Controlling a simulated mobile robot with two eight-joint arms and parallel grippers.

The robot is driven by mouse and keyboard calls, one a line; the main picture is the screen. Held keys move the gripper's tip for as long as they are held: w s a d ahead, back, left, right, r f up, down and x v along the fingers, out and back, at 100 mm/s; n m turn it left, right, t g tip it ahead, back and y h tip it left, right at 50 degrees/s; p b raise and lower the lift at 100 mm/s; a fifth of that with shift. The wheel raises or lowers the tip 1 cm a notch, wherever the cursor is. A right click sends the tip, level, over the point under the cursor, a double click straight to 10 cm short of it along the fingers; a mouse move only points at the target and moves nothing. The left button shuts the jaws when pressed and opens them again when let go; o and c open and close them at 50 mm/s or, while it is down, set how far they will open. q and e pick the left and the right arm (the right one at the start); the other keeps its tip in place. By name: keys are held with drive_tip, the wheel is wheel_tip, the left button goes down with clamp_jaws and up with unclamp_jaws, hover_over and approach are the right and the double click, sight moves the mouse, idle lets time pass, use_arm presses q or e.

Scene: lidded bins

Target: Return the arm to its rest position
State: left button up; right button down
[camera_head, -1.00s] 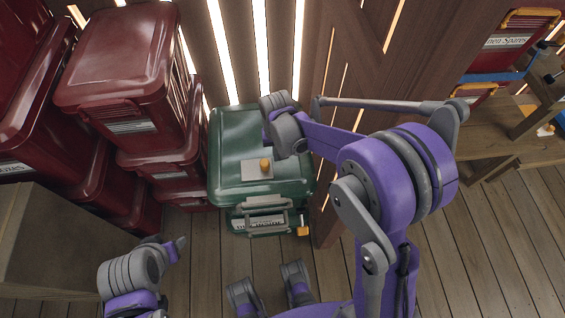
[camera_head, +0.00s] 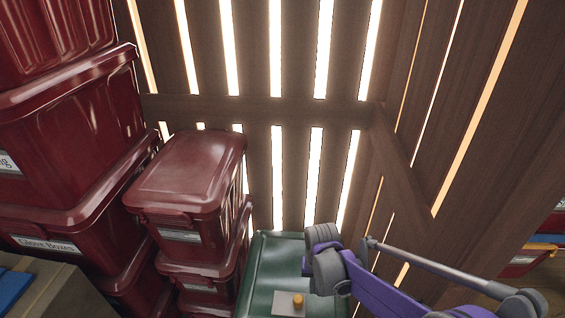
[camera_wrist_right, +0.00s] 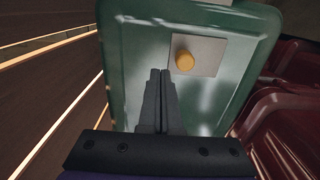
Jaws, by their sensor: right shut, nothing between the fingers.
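My right arm comes in from the lower right in the head view, with its purple forearm and grey wrist above a green lidded bin (camera_head: 272,262). My right gripper (camera_head: 325,240) is at the bin's right side there, its fingertips hard to make out. In the right wrist view, the right gripper (camera_wrist_right: 160,76) is shut and empty, its fingers together over the green lid (camera_wrist_right: 133,50). A grey plate (camera_wrist_right: 207,52) with an orange-yellow knob (camera_wrist_right: 185,62) lies on the lid beside the fingers. The left gripper is not in view.
Dark red lidded bins (camera_head: 190,170) stand stacked just left of the green bin, with taller red stacks (camera_head: 60,135) farther left. A slatted wooden wall (camera_head: 300,110) rises close behind.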

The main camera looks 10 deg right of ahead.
use_arm(q)
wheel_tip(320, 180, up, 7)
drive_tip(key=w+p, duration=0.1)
drive_tip(key=p, duration=0.4)
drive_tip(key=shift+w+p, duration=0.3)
drive_tip(key=shift+p, duration=0.1)
use_arm(e)
drive_tip(key=s+d+r+n+t, duration=0.2)
drive_tip(key=s+r+t, duration=0.3)
drive_tip(key=s+r, duration=1)
drive_tip(key=s, duration=0.2)
drive_tip(key=shift+s+d+n, duration=0.15)
drive_tip(key=shift+s+n, duration=0.15)
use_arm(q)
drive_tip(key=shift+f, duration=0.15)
use_arm(e)
drive_tip(key=shift+r, duration=0.1)
